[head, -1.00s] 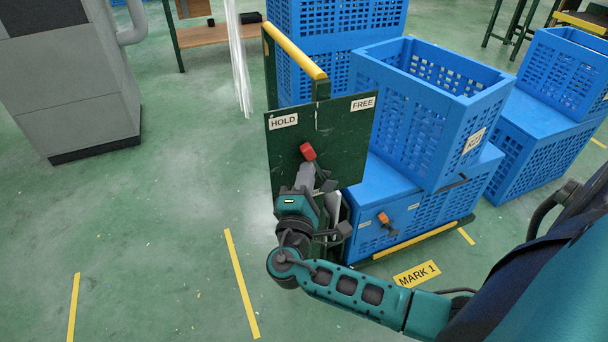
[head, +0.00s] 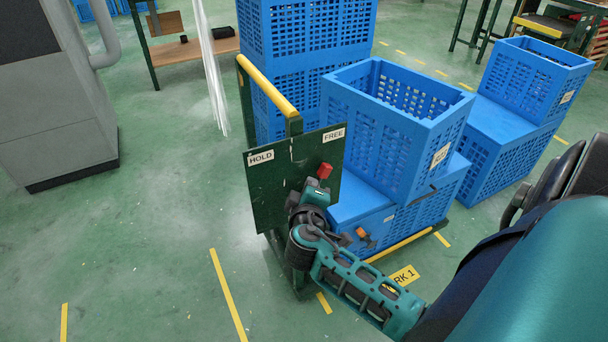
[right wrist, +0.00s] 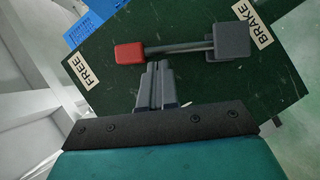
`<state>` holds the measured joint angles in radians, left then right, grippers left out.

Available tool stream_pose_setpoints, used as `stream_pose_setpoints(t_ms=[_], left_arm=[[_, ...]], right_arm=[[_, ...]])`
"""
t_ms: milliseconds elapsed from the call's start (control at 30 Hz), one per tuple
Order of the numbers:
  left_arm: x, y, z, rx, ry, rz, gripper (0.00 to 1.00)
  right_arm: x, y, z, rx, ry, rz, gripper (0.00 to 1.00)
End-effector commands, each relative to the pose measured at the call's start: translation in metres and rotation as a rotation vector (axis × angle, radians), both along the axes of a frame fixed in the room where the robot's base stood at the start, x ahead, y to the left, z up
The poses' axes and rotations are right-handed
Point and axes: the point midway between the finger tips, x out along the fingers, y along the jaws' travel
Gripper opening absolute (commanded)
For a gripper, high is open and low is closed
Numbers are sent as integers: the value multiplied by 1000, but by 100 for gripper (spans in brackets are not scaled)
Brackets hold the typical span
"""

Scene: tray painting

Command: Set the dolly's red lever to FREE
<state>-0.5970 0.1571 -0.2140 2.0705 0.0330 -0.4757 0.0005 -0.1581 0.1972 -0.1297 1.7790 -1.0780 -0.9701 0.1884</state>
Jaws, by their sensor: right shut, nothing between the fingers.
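The red lever knob (head: 325,170) lies toward the plate's right edge, below FREE. In the right wrist view the red knob (right wrist: 130,53) is near the FREE label (right wrist: 83,70); its grey bar runs to a pivot block (right wrist: 230,41) near a BRAKE label (right wrist: 252,24). My right gripper (right wrist: 154,68) is shut and empty, its tips right beside the bar near the knob; contact cannot be told. My left gripper is out of view.
Blue crates (head: 385,130) are stacked on the dolly right behind the plate. A yellow handle bar (head: 268,85) rises at its left. An orange-handled part (head: 363,236) sits low on the dolly. Open green floor (head: 140,240) lies to the left.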

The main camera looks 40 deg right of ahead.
Motion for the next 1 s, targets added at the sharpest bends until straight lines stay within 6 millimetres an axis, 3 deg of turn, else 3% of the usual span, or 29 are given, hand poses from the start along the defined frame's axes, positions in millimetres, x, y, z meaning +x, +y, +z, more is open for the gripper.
stream_pose_setpoints(t_ms=[300, 1000], left_arm=[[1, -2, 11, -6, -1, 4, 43], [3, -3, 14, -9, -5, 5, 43]], right_arm=[[-2, -8, -1, 95, -22, 0, 0], [-1, -9, 0, 108, -24, 1, 0]])
